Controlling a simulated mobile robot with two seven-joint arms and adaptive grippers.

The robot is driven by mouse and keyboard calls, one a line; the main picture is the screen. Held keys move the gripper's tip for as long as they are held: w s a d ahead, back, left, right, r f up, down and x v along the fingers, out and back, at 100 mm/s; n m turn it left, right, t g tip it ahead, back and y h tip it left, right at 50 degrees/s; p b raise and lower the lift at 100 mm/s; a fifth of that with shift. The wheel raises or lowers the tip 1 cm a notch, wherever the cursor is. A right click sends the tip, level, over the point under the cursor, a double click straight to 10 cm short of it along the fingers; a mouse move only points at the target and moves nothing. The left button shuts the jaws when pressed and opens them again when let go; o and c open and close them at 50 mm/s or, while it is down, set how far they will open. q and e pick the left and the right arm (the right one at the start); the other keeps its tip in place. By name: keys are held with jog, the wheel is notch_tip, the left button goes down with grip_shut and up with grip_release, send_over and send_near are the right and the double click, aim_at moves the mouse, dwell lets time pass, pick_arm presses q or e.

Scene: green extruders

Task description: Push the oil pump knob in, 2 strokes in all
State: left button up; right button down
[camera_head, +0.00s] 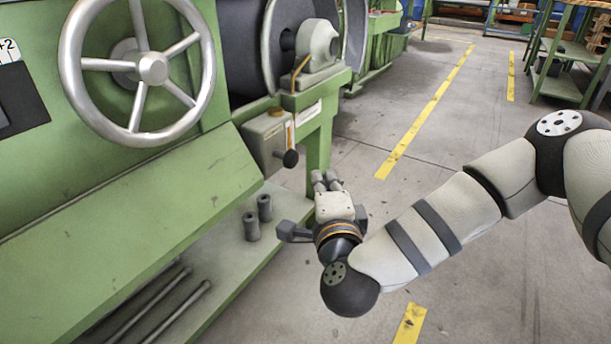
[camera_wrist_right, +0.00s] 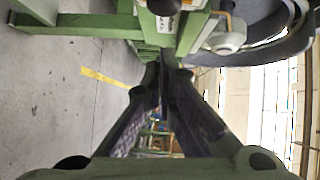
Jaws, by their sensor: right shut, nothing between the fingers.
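The oil pump is a grey box (camera_head: 268,140) on the front of the green machine in the head view. Its black round knob (camera_head: 290,158) sticks out low at the box's right side. My right gripper (camera_head: 325,178) is shut and empty, a little right of and below the knob in the picture, and looks apart from it. In the right wrist view the closed fingers (camera_wrist_right: 166,78) meet in the middle with nothing between them. A dark rounded shape (camera_wrist_right: 165,6) at the top edge there may be the knob. My left gripper is not in view.
A large handwheel (camera_head: 152,68) is at the upper left. Two dark cylinders (camera_head: 258,215) stand on the green lower ledge (camera_head: 225,275), with rods lying nearby. A green machine leg (camera_head: 318,150) stands just behind the gripper. The floor (camera_head: 465,270) to the right is clear.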

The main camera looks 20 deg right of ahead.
aim_at(294, 161)
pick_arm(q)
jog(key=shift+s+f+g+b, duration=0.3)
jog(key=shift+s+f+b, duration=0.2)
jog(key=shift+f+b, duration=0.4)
pick_arm(e)
jog(key=shift+w+a+f, duration=0.1)
jog(key=shift+w+a, duration=0.15)
jog(key=shift+w, duration=0.6)
jog(key=shift+w+a+f, duration=0.1)
jog(key=shift+w+a, duration=0.2)
jog(key=shift+w, duration=0.6)
jog(key=shift+w+a, duration=0.25)
jog(key=shift+w, duration=0.6)
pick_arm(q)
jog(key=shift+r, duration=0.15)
pick_arm(e)
jog(key=shift+w+a, duration=0.85)
jog(key=shift+w, duration=0.25)
